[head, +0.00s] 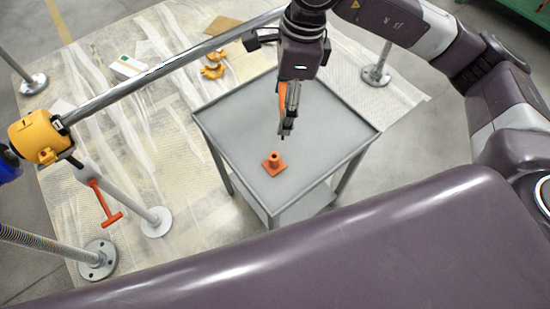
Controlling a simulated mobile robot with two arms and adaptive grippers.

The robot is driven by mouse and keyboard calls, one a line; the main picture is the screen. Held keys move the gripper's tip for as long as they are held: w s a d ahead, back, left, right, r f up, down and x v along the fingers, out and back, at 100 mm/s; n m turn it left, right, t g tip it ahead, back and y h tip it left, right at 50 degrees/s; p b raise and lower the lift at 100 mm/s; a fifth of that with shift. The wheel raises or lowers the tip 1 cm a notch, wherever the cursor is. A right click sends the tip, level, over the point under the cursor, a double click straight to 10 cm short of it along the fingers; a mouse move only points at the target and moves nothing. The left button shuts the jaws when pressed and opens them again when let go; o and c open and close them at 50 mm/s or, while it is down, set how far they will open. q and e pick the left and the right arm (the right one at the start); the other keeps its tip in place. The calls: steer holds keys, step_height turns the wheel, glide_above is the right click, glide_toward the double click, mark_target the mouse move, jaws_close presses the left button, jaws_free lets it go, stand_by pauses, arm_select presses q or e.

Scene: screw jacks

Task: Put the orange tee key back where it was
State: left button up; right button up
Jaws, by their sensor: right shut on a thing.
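My right gripper (287,122) points down over the grey cart. It is shut on an orange piece (281,98), which looks like the orange tee key; the fingers hide most of it. An orange holder (274,164) with a square base and a short upright socket stands on the cart top, just below the fingertips in the picture. The fingertips look apart from it, but I cannot tell the height between them. A red-orange T-shaped bar (103,200) hangs at the screw jack on the left. My left gripper is not in view.
The grey cart (228,120) has a raised rim and is otherwise clear on top. A long metal pipe (170,68) runs behind it to a yellow fitting (38,136). Yellow parts (213,68) and a white box (127,66) lie on the floor sheet. Jack stands are around.

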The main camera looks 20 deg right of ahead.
step_height(320, 180, up, 4)
steer(key=w+a+m+h+p, duration=0.1)
steer(key=w+a+m+p, duration=0.15)
steer(key=m, duration=0.85)
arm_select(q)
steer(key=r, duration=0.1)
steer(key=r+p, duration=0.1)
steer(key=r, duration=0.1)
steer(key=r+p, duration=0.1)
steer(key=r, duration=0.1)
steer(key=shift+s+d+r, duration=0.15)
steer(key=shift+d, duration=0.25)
arm_select(e)
step_height(320, 180, down, 20)
steer(key=d, duration=0.1)
steer(key=shift+s+t, duration=0.15)
steer(key=shift+t, duration=0.25)
steer(key=shift+r, duration=0.1)
steer(key=o, duration=1.7)
